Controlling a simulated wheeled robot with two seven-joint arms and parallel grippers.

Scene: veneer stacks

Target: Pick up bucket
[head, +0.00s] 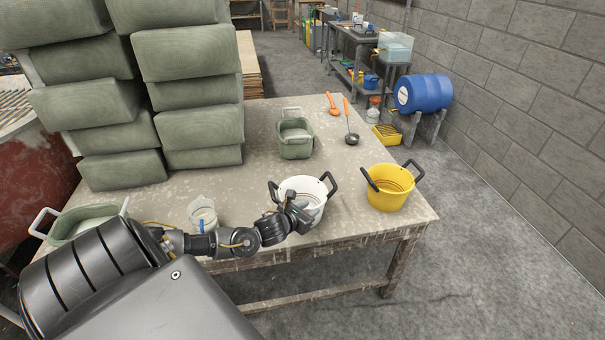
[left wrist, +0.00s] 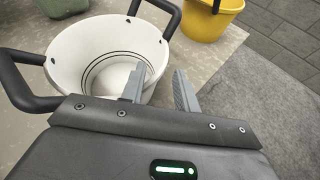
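A white bucket (head: 306,194) with two dark handles stands upright near the table's front edge. It also fills the upper left of the left wrist view (left wrist: 75,55). A yellow bucket (head: 389,196) with dark handles stands to the right. A green bucket (head: 296,146) stands farther back. My right gripper is not in view.
Stacked green blocks (head: 190,92) stand at the table's left. A clear jug (head: 202,214) and another green container (head: 88,226) are near the front. A ladle (head: 351,132) and an orange-handled tool (head: 333,104) lie at the back. The table (head: 262,172) is bare between.

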